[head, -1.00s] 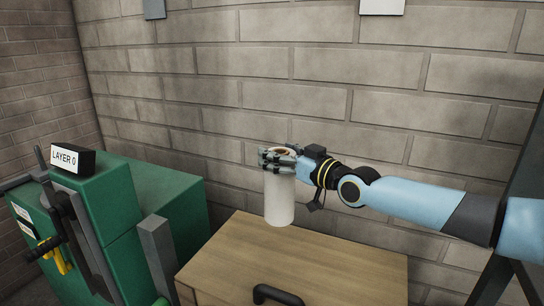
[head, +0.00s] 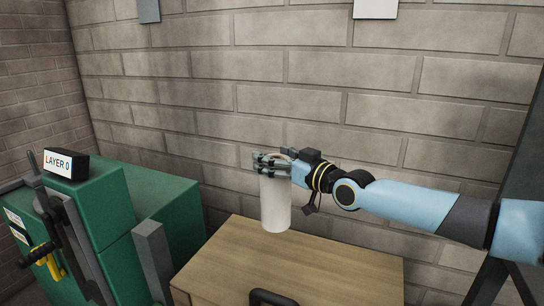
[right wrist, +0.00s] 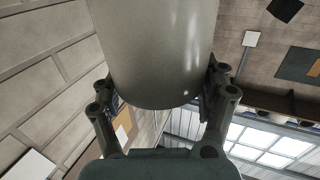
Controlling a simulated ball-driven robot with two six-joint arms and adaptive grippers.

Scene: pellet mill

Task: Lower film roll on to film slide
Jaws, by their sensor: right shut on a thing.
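The film roll (head: 276,205) is a white, upright cylinder in the head view. My right gripper (head: 272,163) is shut on it near its top end. In the right wrist view the roll (right wrist: 157,50) fills the space between the two fingers of the right gripper (right wrist: 160,88). The roll's lower end is in front of the far part of a wooden cabinet top; whether it touches that top I cannot tell. I cannot pick out the film slide in these frames. My left gripper is not in view.
The wooden cabinet (head: 300,270) has a black handle (head: 275,298) in front and a clear top. A green machine (head: 100,215) with a "LAYER 0" box (head: 66,165) stands at the left. A brick wall (head: 300,70) rises close behind.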

